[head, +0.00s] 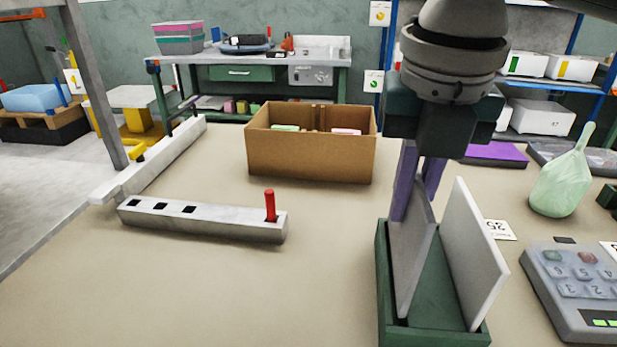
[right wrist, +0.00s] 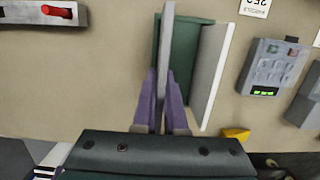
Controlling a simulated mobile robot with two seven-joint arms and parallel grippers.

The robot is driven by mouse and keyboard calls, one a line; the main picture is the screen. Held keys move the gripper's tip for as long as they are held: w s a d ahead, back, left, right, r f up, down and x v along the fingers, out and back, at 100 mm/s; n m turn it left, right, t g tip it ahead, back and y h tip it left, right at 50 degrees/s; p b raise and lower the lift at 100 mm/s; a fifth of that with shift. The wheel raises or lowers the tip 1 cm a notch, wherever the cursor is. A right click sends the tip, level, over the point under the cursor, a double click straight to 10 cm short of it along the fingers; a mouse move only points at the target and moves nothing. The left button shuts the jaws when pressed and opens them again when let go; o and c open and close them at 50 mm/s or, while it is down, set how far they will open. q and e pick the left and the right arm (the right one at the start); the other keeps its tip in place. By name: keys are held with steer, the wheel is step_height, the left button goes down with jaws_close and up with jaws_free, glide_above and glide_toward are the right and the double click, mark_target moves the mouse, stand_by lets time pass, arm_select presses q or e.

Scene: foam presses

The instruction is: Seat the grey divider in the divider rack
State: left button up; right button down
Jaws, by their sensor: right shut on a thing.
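The divider rack (head: 440,330) is an open green tray at the lower right of the head view. My right gripper (head: 416,190) points down with its purple fingers shut on the top of the grey divider (head: 413,262). The grey divider stands on edge at the rack's left side, slightly tilted. Its lower edge appears within the rack's outline, but I cannot tell whether it sits in a slot. In the right wrist view the grey divider (right wrist: 166,45) shows edge-on between the fingers, beside the green rack (right wrist: 187,50). My left gripper is not in view.
A paler divider (head: 473,255) leans right in the rack's right part. A keypad device (head: 575,285) and a green bag (head: 560,185) stand to the right. A grey block with a red peg (head: 270,206) and a cardboard box (head: 310,155) stand left. The table's front left is clear.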

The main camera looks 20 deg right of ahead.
mark_target(403, 231)
steer(key=shift+f+b, duration=0.3)
steer(key=shift+f, duration=1.7)
steer(key=shift+f, duration=0.1)
steer(key=c, duration=1)
jaws_free()
